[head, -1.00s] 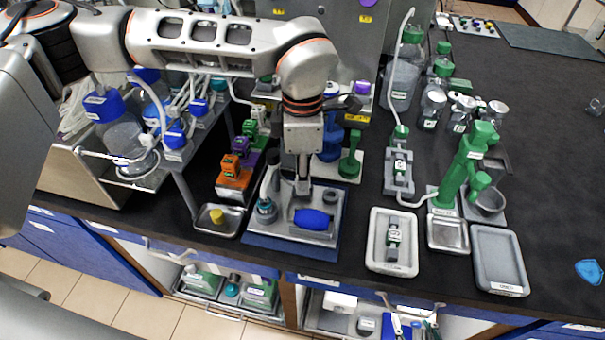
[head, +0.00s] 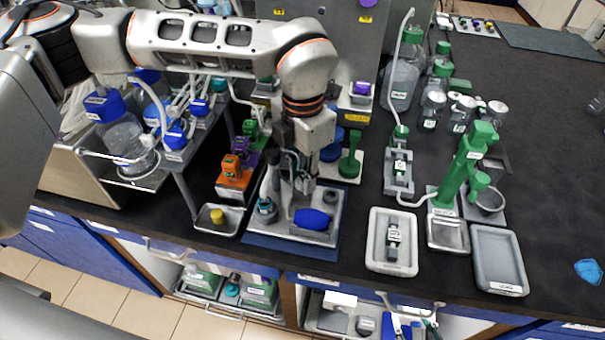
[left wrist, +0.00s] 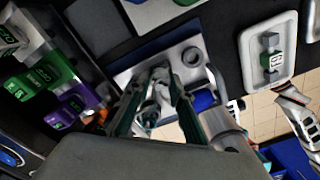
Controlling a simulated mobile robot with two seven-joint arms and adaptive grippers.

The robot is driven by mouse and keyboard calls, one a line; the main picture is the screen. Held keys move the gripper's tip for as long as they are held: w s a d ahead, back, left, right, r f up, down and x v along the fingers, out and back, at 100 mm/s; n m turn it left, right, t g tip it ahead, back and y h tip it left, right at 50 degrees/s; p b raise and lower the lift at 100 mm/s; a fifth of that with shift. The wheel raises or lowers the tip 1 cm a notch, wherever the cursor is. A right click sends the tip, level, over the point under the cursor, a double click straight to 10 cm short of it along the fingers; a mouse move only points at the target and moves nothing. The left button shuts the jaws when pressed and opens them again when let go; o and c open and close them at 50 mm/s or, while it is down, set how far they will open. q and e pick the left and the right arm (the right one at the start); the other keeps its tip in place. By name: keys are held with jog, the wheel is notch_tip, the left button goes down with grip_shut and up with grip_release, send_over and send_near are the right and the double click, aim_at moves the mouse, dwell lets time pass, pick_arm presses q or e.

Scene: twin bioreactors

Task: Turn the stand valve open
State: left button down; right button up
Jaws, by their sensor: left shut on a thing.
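The grey stand plate (head: 325,236) sits on a blue mat at the bench's front edge. A blue rounded piece (head: 312,218) lies on it at the right; it also shows in the left wrist view (left wrist: 203,100). My left gripper (head: 301,205) points down over the plate, just left of the blue piece. In the left wrist view its dark fingers (left wrist: 165,90) are shut on a small pale grey part between them, which looks like the stand valve's handle. The fingers hide most of that part, so its angle cannot be read. My right gripper is not in view.
A teal-topped part (head: 266,210) stands close to the left of the gripper. A small tray with a yellow piece (head: 217,215) and an orange block (head: 235,178) lie further left. A white tray (head: 393,260) and the green stand (head: 463,165) are to the right.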

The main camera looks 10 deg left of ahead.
pick_arm(q)
jog(key=n, duration=0.5)
jog(key=shift+n, duration=0.3)
jog(key=n, duration=0.4)
jog(key=shift+n, duration=0.4)
jog(key=c, duration=1.8)
grip_release()
notch_tip(320, 180, up, 12)
jog(key=shift+r, duration=0.1)
